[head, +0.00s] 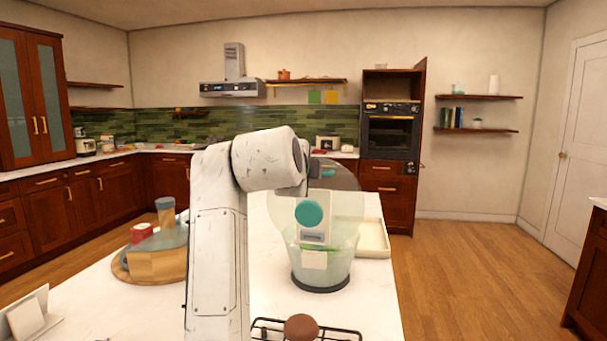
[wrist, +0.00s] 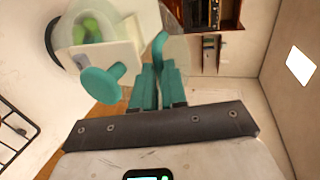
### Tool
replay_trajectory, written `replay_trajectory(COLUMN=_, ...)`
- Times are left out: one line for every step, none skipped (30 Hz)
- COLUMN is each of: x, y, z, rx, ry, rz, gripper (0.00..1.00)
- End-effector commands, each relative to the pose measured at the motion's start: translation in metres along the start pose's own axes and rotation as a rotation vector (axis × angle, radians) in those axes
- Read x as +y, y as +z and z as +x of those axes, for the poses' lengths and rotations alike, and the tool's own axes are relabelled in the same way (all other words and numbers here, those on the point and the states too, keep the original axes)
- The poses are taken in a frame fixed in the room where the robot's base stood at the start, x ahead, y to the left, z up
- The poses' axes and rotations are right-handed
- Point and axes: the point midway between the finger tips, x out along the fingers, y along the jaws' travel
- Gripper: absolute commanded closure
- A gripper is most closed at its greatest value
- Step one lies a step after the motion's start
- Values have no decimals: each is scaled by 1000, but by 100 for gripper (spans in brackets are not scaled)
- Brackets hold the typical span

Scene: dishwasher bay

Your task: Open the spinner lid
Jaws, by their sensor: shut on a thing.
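The salad spinner is a clear bowl (head: 320,268) on a dark base, standing on the white counter. Its see-through lid (head: 345,205) stands steeply tilted up above the bowl, with a round teal knob (head: 309,214) on its face. The knob also shows in the wrist view (wrist: 101,82), left of my fingers. The open bowl (wrist: 62,38) with green contents shows at upper left there. My gripper (wrist: 158,50) has teal fingers close together at the lid's edge, shut on the lid. In the head view my arm partly hides the gripper.
A pale tray (head: 373,240) lies right of the spinner. A round wooden board (head: 125,272) with several items is at left. A black wire rack (head: 345,332) with a brown round thing (head: 301,327) is in front. The floor at right is clear.

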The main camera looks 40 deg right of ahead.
Motion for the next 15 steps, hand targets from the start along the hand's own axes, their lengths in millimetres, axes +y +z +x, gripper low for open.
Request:
replay_trajectory(x=24, y=0, z=9, rx=3, ry=48, rz=-10, gripper=100)
replay_trajectory(x=25, y=0, z=8, rx=3, ry=48, rz=-10, gripper=100)
replay_trajectory(x=26, y=0, z=6, rx=3, ry=48, rz=-10, gripper=100)
replay_trajectory(x=27, y=0, z=5, rx=3, ry=48, rz=-9, gripper=100)
replay_trajectory(x=28, y=0, z=4, rx=3, ry=48, rz=-9, gripper=100)
replay_trajectory(x=29, y=0, z=4, rx=3, ry=48, rz=-9, gripper=100)
replay_trajectory(x=29, y=0, z=3, rx=3, ry=48, rz=-9, gripper=100)
replay_trajectory(x=30, y=0, z=2, rx=3, ry=48, rz=-9, gripper=100)
replay_trajectory(x=30, y=0, z=2, rx=3, ry=48, rz=-10, gripper=100)
replay_trajectory(x=30, y=0, z=2, rx=3, ry=48, rz=-10, gripper=100)
replay_trajectory(x=30, y=0, z=2, rx=3, ry=48, rz=-10, gripper=100)
replay_trajectory(x=31, y=0, z=1, rx=3, ry=48, rz=-10, gripper=100)
replay_trajectory(x=31, y=0, z=1, rx=4, ry=48, rz=-10, gripper=100)
replay_trajectory(x=31, y=0, z=1, rx=4, ry=48, rz=-10, gripper=100)
replay_trajectory(x=31, y=0, z=1, rx=4, ry=48, rz=-10, gripper=100)
